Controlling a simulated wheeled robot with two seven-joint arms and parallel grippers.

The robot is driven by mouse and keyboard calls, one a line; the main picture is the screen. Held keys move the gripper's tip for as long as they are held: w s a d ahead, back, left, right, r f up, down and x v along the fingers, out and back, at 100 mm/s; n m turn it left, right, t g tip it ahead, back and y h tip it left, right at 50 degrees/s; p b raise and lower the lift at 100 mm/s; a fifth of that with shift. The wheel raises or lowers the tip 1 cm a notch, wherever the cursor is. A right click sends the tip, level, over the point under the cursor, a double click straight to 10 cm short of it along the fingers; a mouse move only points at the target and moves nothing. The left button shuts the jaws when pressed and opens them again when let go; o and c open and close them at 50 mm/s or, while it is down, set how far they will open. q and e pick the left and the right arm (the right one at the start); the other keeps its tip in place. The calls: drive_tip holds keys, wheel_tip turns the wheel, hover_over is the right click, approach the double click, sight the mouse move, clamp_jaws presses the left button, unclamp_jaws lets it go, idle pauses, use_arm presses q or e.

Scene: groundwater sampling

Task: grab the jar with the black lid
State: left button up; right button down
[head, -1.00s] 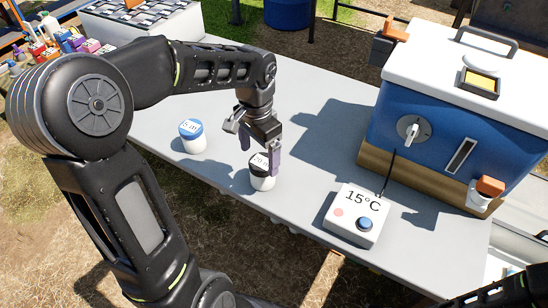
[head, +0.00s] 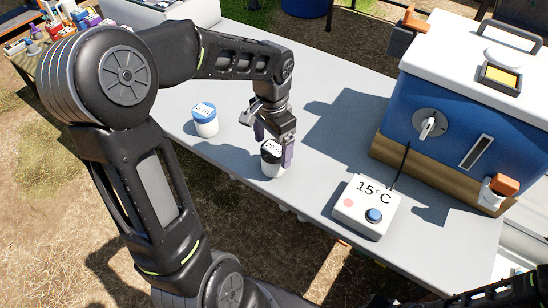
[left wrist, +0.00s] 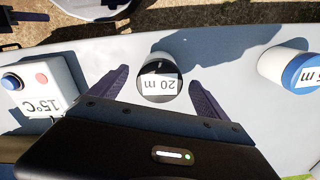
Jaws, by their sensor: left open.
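The jar with the black lid (head: 272,159) stands upright on the grey table near its front edge. Its label reads "20 m", and it also shows in the left wrist view (left wrist: 159,82). My left gripper (head: 274,150) is open and points down over this jar. In the left wrist view the two purple fingers (left wrist: 158,88) lie on either side of the jar, with a gap on each side. Whether the fingertips reach down beside the jar's body is hard to tell. My right gripper is not clearly seen; only a dark part of my body shows at the bottom right.
A blue-lidded jar (head: 205,119) stands to the left of the black-lidded one. A white box reading "15°C" (head: 365,207) with a blue button is to the right. A large blue cooler (head: 450,115) stands at the right back. Table between jars and cooler is clear.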

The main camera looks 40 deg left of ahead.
use_arm(q)
wheel_tip(320, 180, down, 5)
drive_tip(key=shift+w+f, duration=0.1)
drive_tip(key=shift+w, duration=0.05)
idle(0.7)
drive_tip(key=c, duration=1.8)
